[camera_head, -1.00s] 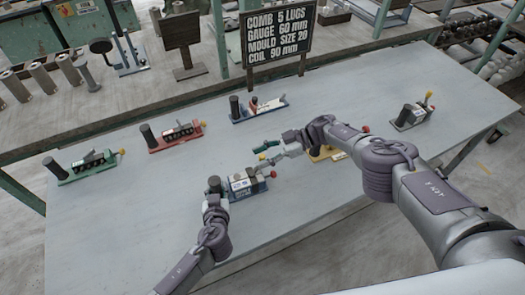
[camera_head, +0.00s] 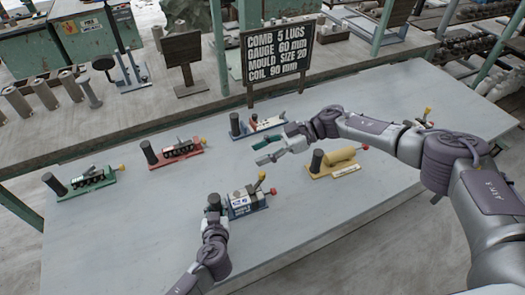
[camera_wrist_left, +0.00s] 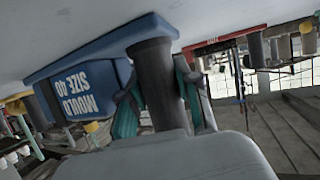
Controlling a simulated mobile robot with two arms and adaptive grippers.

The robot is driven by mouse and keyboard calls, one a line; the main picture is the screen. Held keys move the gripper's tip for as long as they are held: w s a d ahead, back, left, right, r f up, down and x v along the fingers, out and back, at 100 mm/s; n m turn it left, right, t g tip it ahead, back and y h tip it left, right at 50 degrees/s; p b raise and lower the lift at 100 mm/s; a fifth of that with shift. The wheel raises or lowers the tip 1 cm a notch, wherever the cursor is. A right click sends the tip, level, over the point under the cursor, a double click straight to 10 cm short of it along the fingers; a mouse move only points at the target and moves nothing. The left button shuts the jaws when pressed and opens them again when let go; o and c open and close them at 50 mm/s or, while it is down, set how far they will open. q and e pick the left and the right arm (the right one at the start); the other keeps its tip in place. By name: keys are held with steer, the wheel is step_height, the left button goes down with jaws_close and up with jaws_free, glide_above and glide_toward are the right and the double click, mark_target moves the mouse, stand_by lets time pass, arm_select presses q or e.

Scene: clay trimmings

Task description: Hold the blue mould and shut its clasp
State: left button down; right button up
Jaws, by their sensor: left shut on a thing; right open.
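The blue mould (camera_head: 243,206) stands at the front middle of the table; a wrist-view label on its side (camera_wrist_left: 82,90) reads "MOULD SIZE 40". Its yellow-tipped lever (camera_head: 262,177) stands up at the right end, beside a red knob (camera_head: 273,191). My left gripper (camera_head: 214,203) is shut around the dark round post (camera_wrist_left: 160,85) at the mould's left end, with green pads on either side. My right gripper (camera_head: 265,150) is open and empty above the table, beyond the lever and apart from it.
Green (camera_head: 88,181) and red (camera_head: 176,152) moulds and another blue-based one (camera_head: 257,126) stand along the far side. A yellow mould (camera_head: 335,163) is right of the blue one. A black sign (camera_head: 277,52) reads "MOULD SIZE 20". The table's front right is clear.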

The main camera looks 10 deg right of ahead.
arm_select(q)
steer(key=c, duration=0.7)
jaws_free()
steer(key=shift+s, duration=0.1)
